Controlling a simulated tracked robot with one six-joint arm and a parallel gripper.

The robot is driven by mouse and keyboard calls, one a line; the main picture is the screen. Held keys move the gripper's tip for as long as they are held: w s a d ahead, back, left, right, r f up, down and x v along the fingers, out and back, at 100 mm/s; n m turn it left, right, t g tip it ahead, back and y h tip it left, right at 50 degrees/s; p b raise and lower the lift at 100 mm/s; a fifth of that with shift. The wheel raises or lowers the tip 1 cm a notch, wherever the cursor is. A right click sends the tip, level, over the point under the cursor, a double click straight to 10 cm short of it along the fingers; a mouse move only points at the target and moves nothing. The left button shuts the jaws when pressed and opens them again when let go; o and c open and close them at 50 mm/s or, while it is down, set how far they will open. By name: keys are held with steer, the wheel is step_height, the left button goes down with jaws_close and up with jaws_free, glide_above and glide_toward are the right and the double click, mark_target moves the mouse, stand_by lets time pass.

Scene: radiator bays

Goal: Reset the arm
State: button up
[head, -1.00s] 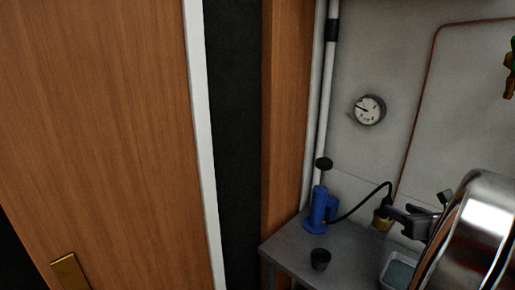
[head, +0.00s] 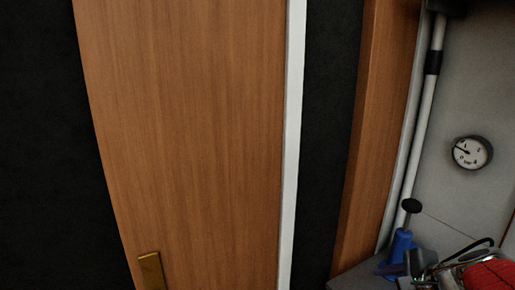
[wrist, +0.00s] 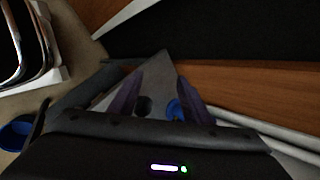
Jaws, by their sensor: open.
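My gripper (wrist: 158,84) shows in the wrist view with its two purple fingers spread apart and nothing between them. Beyond the fingers are the grey bench top (wrist: 160,66), a small dark cup (wrist: 143,104) and part of a blue pump (wrist: 175,108). In the head view my arm is low at the right edge, by the bench, and its end is partly cut off and hard to make out.
The head view shows a wooden door (head: 190,130) with a brass plate (head: 151,270), a dark gap, a white pipe (head: 421,110), a round gauge (head: 471,152) and the blue pump (head: 398,250). The wrist view also shows a blue bowl (wrist: 15,132) at left.

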steer(key=s+a+r+n+g+h, duration=0.1)
steer(key=s+a+n, duration=0.4)
steer(key=a+n, duration=0.3)
steer(key=s+a+r+n+g, duration=0.1)
steer(key=s+a+n, duration=0.4)
steer(key=a+n, duration=0.4)
steer(key=shift+r+n+h, duration=0.3)
steer(key=shift+n+h, duration=0.1)
steer(key=shift+n, duration=1.4)
steer(key=shift+a, duration=0.1)
